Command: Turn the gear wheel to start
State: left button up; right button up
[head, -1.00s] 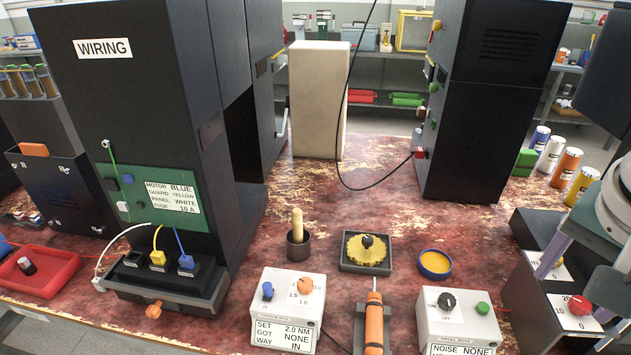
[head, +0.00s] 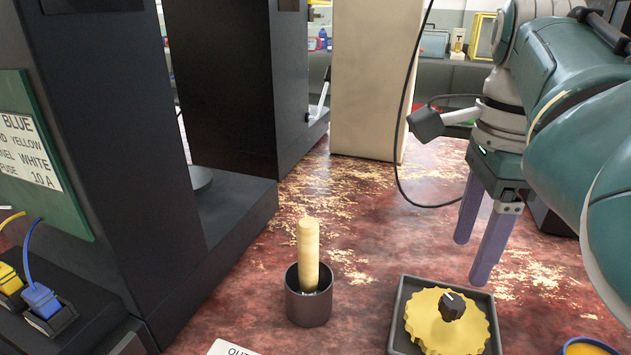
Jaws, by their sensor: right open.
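The yellow gear wheel (head: 421,316) lies flat in a dark square tray (head: 399,341) at the lower right of the head view. A small black knob (head: 453,305) with a pale mark sits on top of it. My right gripper (head: 472,258) hangs above and behind the tray, its two purple-grey fingers pointing down and apart. It is open and empty, not touching the gear wheel. My left gripper is not in view.
A dark cup (head: 308,308) holding a pale yellow rod (head: 308,250) stands left of the tray. A tall black machine (head: 115,130) fills the left. A cream box (head: 372,85) stands behind, with a black cable (head: 398,170) hanging beside it. Worn red tabletop is clear between.

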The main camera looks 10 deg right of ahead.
aim_at(453, 301)
notch_tip(453, 301, down, 8)
jog(key=shift+s+f+b, duration=0.15)
jog(key=shift+b, duration=1)
jog(key=shift+c, duration=0.2)
grip_shut()
